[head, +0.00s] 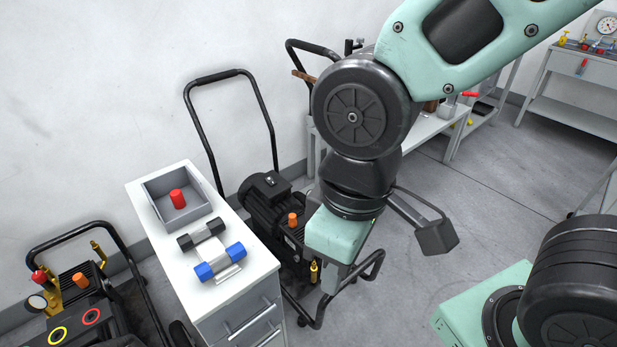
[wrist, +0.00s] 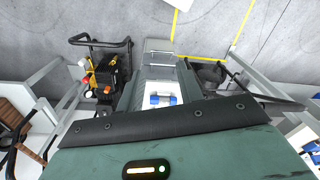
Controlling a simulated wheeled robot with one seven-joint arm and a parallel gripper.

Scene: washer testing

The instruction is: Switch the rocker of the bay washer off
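Two black pressure washers show in the head view, and I cannot tell which is the bay washer. One (head: 268,205) stands in the middle, between the white cabinet and my arm, with a black motor, an orange knob and a tall handle. The other (head: 75,290) is at the lower left, with a gauge, red and orange knobs and brass fittings. A washer also shows in the wrist view (wrist: 113,78).
The white drawer cabinet (head: 218,298) stands between the washers. On it are a grey tray (head: 160,205) with a red cylinder and a holder with black and blue cylinders (head: 220,262). A workbench (head: 575,112) stands at the far right.

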